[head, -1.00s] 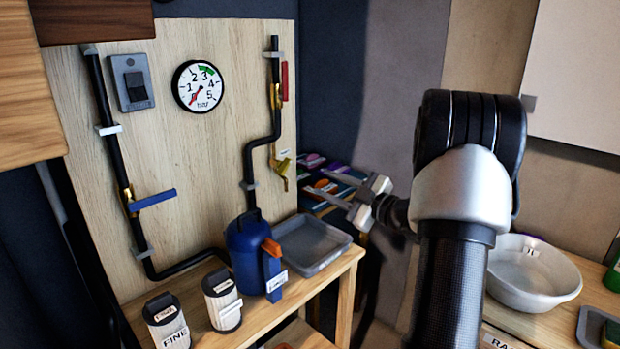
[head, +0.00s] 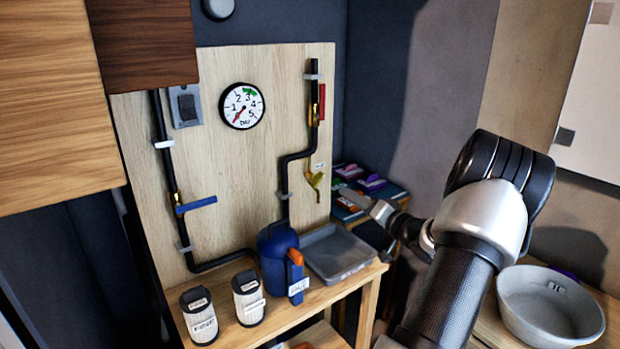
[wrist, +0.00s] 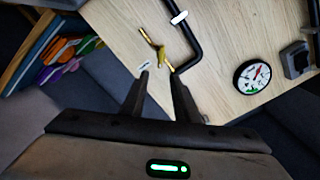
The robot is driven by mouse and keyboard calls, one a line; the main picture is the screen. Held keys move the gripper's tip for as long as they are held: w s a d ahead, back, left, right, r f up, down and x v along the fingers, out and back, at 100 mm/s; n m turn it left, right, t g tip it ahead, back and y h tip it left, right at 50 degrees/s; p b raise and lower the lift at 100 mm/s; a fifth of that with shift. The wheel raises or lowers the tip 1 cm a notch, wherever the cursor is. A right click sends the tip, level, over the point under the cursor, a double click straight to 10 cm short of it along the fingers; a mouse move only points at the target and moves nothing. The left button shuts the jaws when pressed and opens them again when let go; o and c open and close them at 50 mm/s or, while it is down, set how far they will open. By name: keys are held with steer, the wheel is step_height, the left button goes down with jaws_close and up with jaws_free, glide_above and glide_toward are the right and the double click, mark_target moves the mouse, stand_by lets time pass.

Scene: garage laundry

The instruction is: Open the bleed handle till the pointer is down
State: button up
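The yellow bleed handle (head: 314,181) is on the small tap at the lower end of the right-hand black pipe branch, below a small white label. It shows in the wrist view (wrist: 158,55) ahead of the fingertips. The round white gauge (head: 242,106) has a red pointer aimed down and left, near the 0 end of the scale. The gauge also shows in the wrist view (wrist: 252,77). My gripper (head: 365,203) is to the right of the tap, apart from it. In the wrist view its two fingers (wrist: 160,88) are spread with nothing between them.
A blue-handled valve (head: 195,205) is on the left pipe and a red handle (head: 322,102) on the upper right pipe. A blue jug (head: 275,250), a grey tray (head: 337,252) and two canisters stand on the wooden bench. A white basin (head: 550,305) is at right.

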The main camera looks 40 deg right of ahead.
mark_target(321, 179)
steer(key=w, duration=0.5)
steer(key=w+d, duration=0.1)
steer(key=w, duration=0.4)
steer(key=w+b, duration=0.1)
steer(key=w, duration=0.4)
steer(key=shift+w+d, duration=0.15)
steer(key=shift+d, duration=0.15)
steer(key=shift+c, duration=0.3)
jaws_close()
